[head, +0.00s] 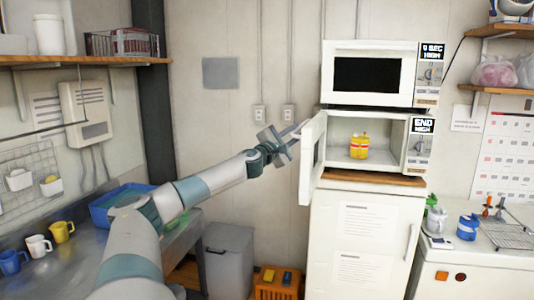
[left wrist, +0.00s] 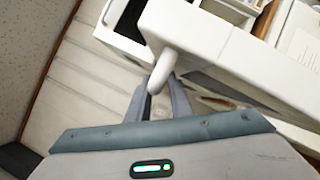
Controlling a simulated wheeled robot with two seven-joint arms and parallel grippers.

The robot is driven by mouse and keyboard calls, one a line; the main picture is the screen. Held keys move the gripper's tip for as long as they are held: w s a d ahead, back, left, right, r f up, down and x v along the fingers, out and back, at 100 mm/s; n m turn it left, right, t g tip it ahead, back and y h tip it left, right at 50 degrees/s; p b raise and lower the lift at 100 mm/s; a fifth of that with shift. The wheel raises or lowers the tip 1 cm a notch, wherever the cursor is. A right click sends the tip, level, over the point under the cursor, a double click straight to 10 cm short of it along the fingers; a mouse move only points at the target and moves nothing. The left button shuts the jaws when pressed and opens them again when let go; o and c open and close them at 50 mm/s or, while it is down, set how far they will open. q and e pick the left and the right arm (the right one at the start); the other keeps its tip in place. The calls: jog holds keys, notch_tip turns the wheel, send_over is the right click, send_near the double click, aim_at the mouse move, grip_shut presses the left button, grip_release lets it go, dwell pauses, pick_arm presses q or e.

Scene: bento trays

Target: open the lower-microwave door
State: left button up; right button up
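The lower microwave (head: 372,167) stands on a wooden board on a white cabinet. Its door (head: 312,160) is swung wide open to the left, and a yellow and red container (head: 359,147) shows inside. My left gripper (head: 293,137) is at the outer side of the door, by its white handle (head: 300,126). In the left wrist view, the handle (left wrist: 165,66) runs in between the two fingertips (left wrist: 161,90). The fingers lie close on both sides of it and seem shut on it. The door (left wrist: 225,45) also shows there. My right gripper is not in view.
An upper microwave (head: 368,74) with its door shut sits on the lower one. A grey bin (head: 229,255) and an orange crate (head: 277,288) stand on the floor left of the cabinet (head: 362,235). A metal counter with mugs and a blue tray (head: 100,212) is at left.

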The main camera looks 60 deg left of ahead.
pick_arm(q)
jog(key=shift+s+d+f, duration=0.1)
jog(key=shift+s+f, duration=0.05)
jog(key=shift+s, duration=0.1)
jog(key=shift+v, duration=0.85)
jog(key=p+v, duration=0.2)
jog(key=v, duration=1.2)
jog(key=shift+s+p, duration=0.3)
jog(key=shift+p, duration=0.1)
